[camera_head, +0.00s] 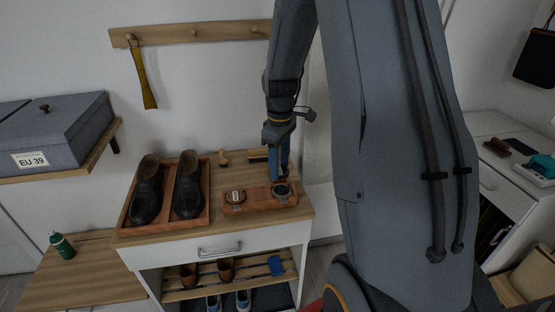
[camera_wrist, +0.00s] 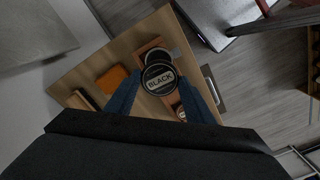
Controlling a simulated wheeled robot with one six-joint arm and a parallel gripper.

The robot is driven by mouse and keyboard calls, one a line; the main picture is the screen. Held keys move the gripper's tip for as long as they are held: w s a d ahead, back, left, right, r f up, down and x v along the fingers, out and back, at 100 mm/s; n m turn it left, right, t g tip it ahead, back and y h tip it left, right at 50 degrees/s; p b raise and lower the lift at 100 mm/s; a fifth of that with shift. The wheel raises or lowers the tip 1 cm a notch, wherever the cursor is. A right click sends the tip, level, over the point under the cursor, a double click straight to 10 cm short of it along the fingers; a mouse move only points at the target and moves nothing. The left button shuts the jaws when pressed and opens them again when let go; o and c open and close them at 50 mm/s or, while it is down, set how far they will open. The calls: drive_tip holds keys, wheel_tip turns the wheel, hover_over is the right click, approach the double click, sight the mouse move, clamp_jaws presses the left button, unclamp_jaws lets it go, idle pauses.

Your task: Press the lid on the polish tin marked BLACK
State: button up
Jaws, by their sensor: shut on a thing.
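My gripper (camera_head: 281,174) reaches down over the right end of a reddish wooden board (camera_head: 258,205) on the cabinet top. In the wrist view its blue fingers (camera_wrist: 168,80) are shut on a round dark lid (camera_wrist: 160,80) with BLACK on a pale label. A dark round tin (camera_head: 282,190) sits on the board just under the gripper. A dark round shape (camera_wrist: 155,55) beyond the lid in the wrist view is partly covered by it. A second tin (camera_head: 235,196), brownish with a pale mark, sits at the board's left end.
A wooden tray (camera_head: 209,217) with two black shoes stands left of the board. Brushes (camera_head: 258,155) lie behind it. A lower bench with a green bottle (camera_head: 62,245) is at left. The cabinet's front edge is close to the board.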

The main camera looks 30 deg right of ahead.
sight(282, 170)
drive_tip(key=shift+s+d+f+b, duration=0.15)
drive_tip(key=shift+d+f+b, duration=0.15)
drive_tip(key=shift+f+b, duration=0.35)
wheel_tip(282, 170, down, 3)
drive_tip(key=shift+f+b, duration=0.1)
drive_tip(key=shift+b, duration=1.05)
drive_tip(key=shift+f, duration=0.9)
drive_tip(key=shift+f+p, duration=0.15)
drive_tip(key=shift+p, duration=0.45)
idle(0.9)
drive_tip(key=o, duration=1.6)
drive_tip(key=shift+s, duration=0.1)
drive_tip(key=shift+c, duration=0.2)
